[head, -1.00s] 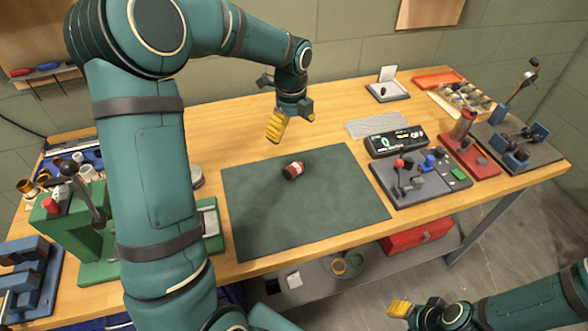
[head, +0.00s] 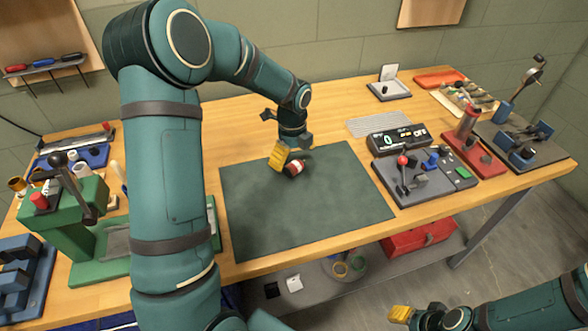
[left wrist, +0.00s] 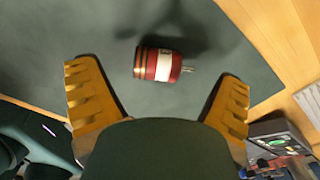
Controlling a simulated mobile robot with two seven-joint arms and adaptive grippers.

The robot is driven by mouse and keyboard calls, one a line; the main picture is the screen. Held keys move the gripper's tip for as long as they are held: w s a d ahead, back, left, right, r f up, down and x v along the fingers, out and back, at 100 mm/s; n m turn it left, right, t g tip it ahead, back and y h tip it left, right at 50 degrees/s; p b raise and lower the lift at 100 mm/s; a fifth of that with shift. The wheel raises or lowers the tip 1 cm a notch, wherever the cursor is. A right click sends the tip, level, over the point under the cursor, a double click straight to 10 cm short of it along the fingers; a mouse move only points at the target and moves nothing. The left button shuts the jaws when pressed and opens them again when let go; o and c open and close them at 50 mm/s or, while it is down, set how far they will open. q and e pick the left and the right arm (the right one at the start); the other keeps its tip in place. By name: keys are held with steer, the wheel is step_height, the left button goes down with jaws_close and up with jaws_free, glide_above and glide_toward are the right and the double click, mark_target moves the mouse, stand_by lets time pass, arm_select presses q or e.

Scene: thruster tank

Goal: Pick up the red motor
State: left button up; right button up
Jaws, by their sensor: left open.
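The red motor (head: 294,169) is a small red cylinder with a white band and a dark end. It lies on its side on the dark green mat (head: 300,215), near the mat's back edge. In the left wrist view the motor (left wrist: 158,64) lies ahead of the fingertips, with a thin shaft pointing right. My left gripper (head: 285,160) has yellow fingers and is open, close above the motor. In the left wrist view its fingers (left wrist: 158,90) are spread wide with nothing between them. My right gripper (head: 402,314) is at the lower right, away from the bench, and its opening is unclear.
A grey fixture with levers (head: 420,180) and a digital readout (head: 398,140) stand right of the mat. A green press (head: 75,225) stands at the left. A red box (head: 420,238) is on the lower shelf. The mat is otherwise clear.

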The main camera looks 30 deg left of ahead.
mark_target(293, 163)
arm_select(q)
step_height(293, 163, down, 4)
steer(key=shift+d+r+b, duration=0.1)
steer(key=shift+b, duration=0.35)
steer(key=shift+s, duration=0.15)
steer(key=c, duration=1.2)
steer(key=shift+o, duration=0.2)
